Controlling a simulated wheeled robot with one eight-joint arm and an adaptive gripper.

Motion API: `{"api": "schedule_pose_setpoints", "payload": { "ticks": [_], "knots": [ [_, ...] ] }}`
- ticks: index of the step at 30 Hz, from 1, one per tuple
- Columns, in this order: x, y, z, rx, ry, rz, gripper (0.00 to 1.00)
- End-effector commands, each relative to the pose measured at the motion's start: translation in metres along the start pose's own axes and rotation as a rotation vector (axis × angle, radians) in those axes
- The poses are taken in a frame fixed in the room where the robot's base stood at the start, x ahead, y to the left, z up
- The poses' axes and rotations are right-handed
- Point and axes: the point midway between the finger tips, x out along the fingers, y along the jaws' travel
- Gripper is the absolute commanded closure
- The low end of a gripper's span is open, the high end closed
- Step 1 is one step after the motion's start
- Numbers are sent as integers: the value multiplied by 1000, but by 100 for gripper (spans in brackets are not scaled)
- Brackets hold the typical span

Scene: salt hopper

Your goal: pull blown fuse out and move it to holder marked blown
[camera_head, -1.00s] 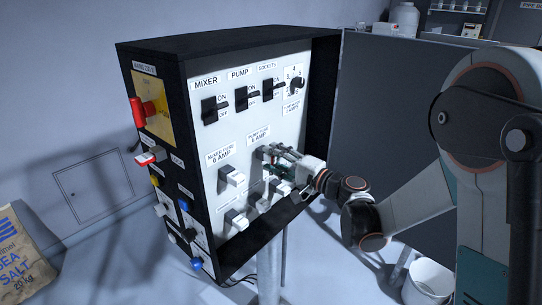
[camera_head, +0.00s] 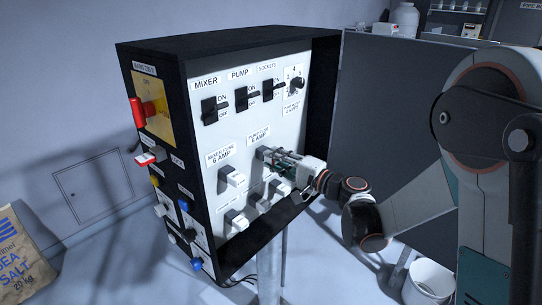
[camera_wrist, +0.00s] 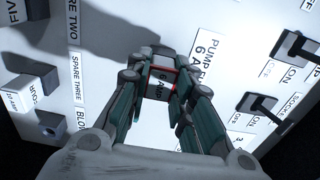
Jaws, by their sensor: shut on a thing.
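My gripper (camera_head: 272,157) is at the pump fuse position on the panel, under the label "PUMP FUSE 6 AMP". In the wrist view my gripper (camera_wrist: 161,82) is shut on the pump fuse (camera_wrist: 159,86), a pale block marked 6 AMP with red edges. The fingers hide its base, so I cannot tell whether it is still seated in its holder. The holder beside the label starting "BLOW" (camera_wrist: 53,126) is a grey block at the lower left of the wrist view, with a round dark spot on its face and no white fuse visible in it.
The mixer fuse (camera_head: 233,175) sits left of my gripper. Below is a row of spare holders, including a white-capped one (camera_head: 237,219). Black switches (camera_head: 242,98) line the panel above. The cabinet's black right wall (camera_head: 323,105) stands out beyond the panel.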

Motion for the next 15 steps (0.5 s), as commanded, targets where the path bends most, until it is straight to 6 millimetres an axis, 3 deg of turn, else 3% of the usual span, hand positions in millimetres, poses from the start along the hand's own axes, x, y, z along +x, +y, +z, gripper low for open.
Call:
{"api": "schedule_pose_setpoints", "payload": {
  "ticks": [15],
  "knots": [
    [-18, 0, -1, 0, 2, 0, 100]
  ]
}}
